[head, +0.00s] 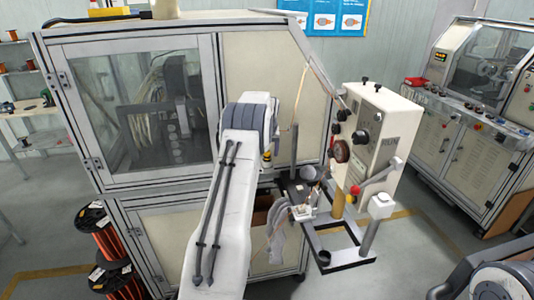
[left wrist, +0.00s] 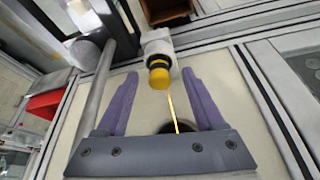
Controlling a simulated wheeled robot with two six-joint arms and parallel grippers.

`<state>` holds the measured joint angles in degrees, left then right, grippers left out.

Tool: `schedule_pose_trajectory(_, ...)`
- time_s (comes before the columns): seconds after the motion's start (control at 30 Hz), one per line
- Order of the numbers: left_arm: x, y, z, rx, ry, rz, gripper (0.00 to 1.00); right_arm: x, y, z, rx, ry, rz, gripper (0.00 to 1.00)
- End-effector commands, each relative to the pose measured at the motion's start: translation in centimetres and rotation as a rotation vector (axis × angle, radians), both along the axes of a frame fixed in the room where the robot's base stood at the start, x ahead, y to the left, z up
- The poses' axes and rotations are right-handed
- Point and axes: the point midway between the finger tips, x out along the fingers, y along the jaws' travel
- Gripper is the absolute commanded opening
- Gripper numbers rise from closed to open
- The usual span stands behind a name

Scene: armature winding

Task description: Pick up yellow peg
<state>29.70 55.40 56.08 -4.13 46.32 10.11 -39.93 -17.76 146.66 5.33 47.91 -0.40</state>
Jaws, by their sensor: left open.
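In the left wrist view a yellow peg-like cap (left wrist: 159,76) sits on a white and grey body (left wrist: 157,50). It lies between the tips of my left gripper's two purple fingers (left wrist: 160,72), with space on both sides. The gripper is open and holds nothing. A thin bright yellow strip (left wrist: 172,110) runs from near the cap toward the gripper's base. In the head view a small yellow part (head: 267,155) shows beside my left arm, which hides my left fingers. I cannot tell whether it is the same cap. My right gripper is not in view.
A glazed machine cabinet (head: 140,100) stands behind my left arm. A white control box (head: 375,135) with knobs stands right of it above a grey frame (head: 340,257). Orange wire spools (head: 105,238) stand lower left. Open floor (head: 420,255) shows right of the frame.

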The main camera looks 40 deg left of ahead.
Motion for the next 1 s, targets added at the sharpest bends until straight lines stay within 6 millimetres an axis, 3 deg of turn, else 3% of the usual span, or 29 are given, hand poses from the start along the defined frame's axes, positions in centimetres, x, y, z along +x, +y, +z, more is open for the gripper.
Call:
schedule_pose_trajectory(0.13,0.39,0.29,-1.16,-0.001,0.001,0.000,0.70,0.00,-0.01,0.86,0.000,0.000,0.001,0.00)
schedule_pose_trajectory(0.37,0.46,0.33,-1.40,0.001,-0.001,0.000,0.70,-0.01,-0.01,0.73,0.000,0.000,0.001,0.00)
schedule_pose_trajectory(0.43,0.45,0.32,-1.39,0.001,-0.001,0.000,0.51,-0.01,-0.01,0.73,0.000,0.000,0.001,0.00)
schedule_pose_trajectory(0.57,0.45,0.32,-1.38,0.001,-0.001,0.000,0.01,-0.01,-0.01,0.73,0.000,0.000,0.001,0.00)
schedule_pose_trajectory(1.0,0.49,0.34,-0.82,0.001,-0.002,0.000,0.00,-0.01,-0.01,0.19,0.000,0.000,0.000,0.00)
